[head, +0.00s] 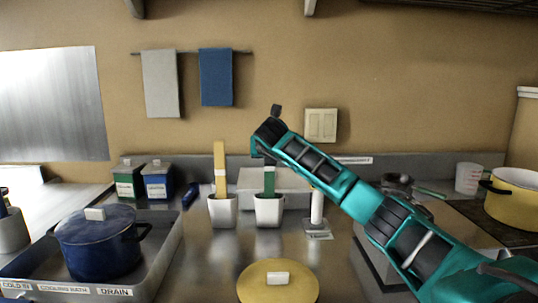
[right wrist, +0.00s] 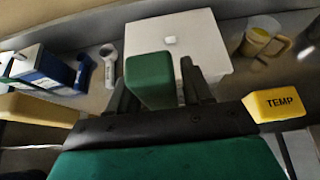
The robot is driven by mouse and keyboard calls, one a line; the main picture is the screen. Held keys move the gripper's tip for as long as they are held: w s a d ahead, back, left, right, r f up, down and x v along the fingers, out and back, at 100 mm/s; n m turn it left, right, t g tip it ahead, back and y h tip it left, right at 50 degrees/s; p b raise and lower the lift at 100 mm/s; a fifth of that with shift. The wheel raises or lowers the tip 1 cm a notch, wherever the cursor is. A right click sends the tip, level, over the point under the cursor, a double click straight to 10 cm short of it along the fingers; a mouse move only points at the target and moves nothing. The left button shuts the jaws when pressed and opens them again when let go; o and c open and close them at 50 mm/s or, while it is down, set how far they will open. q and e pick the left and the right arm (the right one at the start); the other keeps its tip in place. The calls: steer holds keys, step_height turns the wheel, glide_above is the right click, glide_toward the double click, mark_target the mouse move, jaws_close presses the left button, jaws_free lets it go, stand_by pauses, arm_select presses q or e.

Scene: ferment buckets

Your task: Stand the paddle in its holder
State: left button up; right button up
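A green paddle (head: 269,180) stands upright in a white holder (head: 269,211) near the middle of the counter. A yellow paddle (head: 220,170) stands upright in a similar white holder (head: 222,211) to its left. My right gripper (head: 262,153) is at the top end of the green paddle in the head view. In the right wrist view, the green handle (right wrist: 152,80) lies between the two dark fingers of my right gripper (right wrist: 158,85). Whether both fingers press on it is unclear. The lower ends of both paddles are hidden inside the holders. My left gripper is out of view.
A white post on a base (head: 317,222) stands close right of the green paddle's holder. A yellow lid (head: 278,288) lies in front. A blue pot (head: 97,250) sits in a metal tray at left. Green and blue boxes (head: 158,182) stand behind. A yellow pot (head: 515,200) is far right.

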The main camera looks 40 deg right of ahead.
steer(key=shift+o, duration=1.3)
steer(key=b+v, duration=0.1)
steer(key=v, duration=1.2)
steer(key=shift+f, duration=0.15)
